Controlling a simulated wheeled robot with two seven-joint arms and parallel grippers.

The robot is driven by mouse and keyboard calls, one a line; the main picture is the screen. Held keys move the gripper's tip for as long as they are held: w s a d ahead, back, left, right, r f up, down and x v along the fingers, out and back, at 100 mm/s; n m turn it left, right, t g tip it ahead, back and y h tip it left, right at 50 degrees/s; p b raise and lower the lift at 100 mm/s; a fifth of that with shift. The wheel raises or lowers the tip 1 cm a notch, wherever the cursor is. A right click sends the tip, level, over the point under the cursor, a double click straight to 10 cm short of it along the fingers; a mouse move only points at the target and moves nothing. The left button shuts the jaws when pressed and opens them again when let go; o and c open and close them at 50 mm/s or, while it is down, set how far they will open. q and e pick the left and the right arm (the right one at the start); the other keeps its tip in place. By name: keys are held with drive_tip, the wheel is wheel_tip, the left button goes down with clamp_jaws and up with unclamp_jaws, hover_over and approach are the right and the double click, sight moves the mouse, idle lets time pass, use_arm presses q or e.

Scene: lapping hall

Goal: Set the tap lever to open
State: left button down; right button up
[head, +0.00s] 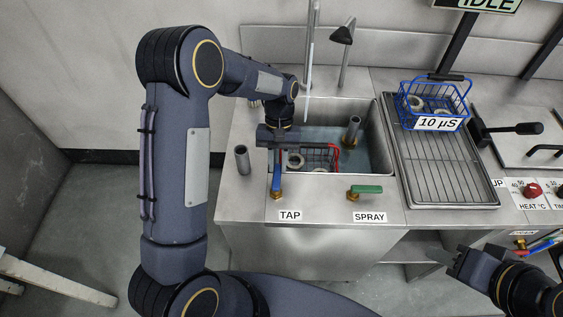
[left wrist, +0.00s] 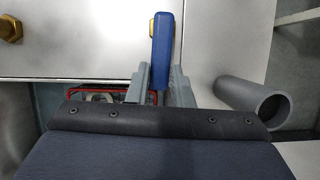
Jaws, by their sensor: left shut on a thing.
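The blue tap lever (head: 277,178) sits on a brass valve just above the TAP label (head: 290,215). It points from the valve back toward the sink. My left gripper (head: 276,152) is at the lever's far end, shut on it. In the left wrist view, the blue lever (left wrist: 162,58) lies between the two grey fingers (left wrist: 160,84). My right gripper (head: 448,266) is at the lower right, away from the lever, and its jaw opening is not clear.
A green spray lever (head: 366,189) lies sideways to the right. The sink (head: 375,150) holds a red-handled basket (head: 318,158). A grey upright pipe (head: 242,160) stands left of the tap lever. A blue basket (head: 434,104) sits on the rack at right.

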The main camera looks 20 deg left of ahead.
use_arm(q)
drive_tip(key=shift+a+n, duration=0.2)
drive_tip(key=shift+n, duration=0.2)
drive_tip(key=c, duration=1.3)
unclamp_jaws()
drive_tip(key=shift+r, duration=0.1)
drive_tip(key=v, duration=0.7)
drive_tip(key=shift+w+a+r, duration=0.1)
drive_tip(key=shift+r, duration=0.2)
